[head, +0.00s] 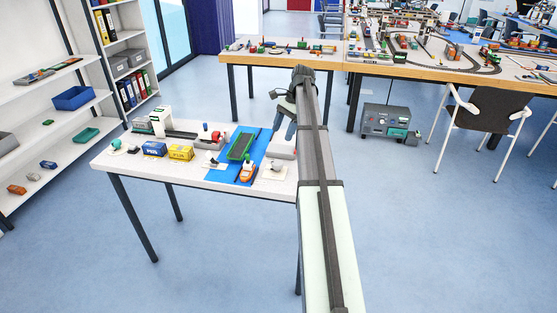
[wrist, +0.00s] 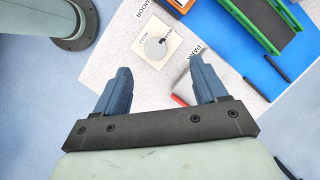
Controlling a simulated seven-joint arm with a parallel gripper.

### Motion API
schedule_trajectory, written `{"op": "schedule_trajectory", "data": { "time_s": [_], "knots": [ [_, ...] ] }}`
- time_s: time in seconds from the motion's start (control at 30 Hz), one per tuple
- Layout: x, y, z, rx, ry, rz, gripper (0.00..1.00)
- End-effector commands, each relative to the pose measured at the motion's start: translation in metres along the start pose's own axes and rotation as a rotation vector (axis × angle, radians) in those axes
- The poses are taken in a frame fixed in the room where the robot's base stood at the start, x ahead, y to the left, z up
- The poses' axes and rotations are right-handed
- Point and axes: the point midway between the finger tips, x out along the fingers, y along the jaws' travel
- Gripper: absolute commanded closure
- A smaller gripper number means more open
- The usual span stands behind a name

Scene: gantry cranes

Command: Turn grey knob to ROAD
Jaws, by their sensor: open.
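The grey knob (wrist: 155,48) is a round, pale grey disc on a square cream plate (wrist: 151,65), at the upper middle of the wrist view. A small dark mark shows at its upper right edge. Small lettering stands around it, too fine to read surely. In the head view the cream plate (head: 272,168) lies at the table's right end. My gripper (wrist: 163,78) is open and empty, its two blue-grey fingers wide apart. The knob shows beyond the gap between the fingertips, apart from them. In the head view my gripper (head: 287,122) is above the table's right end, partly hidden by my arm.
A grey block (wrist: 185,88) with a red part lies beside the right finger. A green-edged dark barge (wrist: 262,22) sits on a blue mat (wrist: 212,28). An orange boat (head: 247,174), yellow container (head: 180,152) and blue container (head: 154,149) crowd the white table (head: 205,178).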

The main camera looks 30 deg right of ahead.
Motion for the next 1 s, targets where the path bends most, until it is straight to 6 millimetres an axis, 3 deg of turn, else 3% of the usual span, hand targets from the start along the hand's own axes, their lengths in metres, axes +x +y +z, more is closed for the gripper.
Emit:
{"op": "schedule_trajectory", "data": {
  "time_s": [0.17, 0.33, 1.0],
  "knots": [
    [-0.015, 0.011, -0.017, 0.045, 0.001, 0.001, 0.28],
    [-0.005, 0.013, -0.018, 0.049, 0.001, 0.002, 0.28],
    [0.102, 0.013, -0.018, 0.048, 0.001, 0.002, 0.28]
  ]
}}
